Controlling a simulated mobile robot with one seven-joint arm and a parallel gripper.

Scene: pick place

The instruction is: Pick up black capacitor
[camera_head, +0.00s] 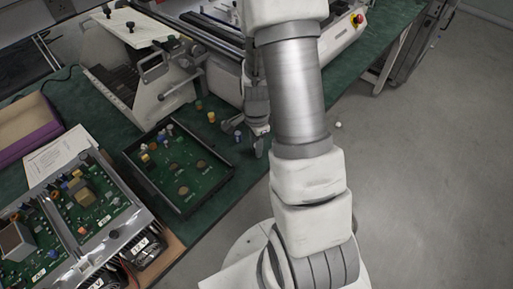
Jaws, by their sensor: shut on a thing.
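My gripper (259,146) is in the middle of the camera_head view, pointing down at the right edge of the green table mat (222,190). It is right of the black-rimmed tray with a green circuit board. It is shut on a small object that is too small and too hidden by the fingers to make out. I cannot pick out a black capacitor for certain. A small blue component (238,136) stands on the mat just left of the fingers. Small orange-yellow (211,117) and brownish (198,105) components stand farther left.
The black tray (187,214) holds a green board with several components. Boards in a metal case (150,213) lie at the lower left. A white machine (345,35) stands behind my gripper. A small white thing (338,125) lies on the grey floor at right.

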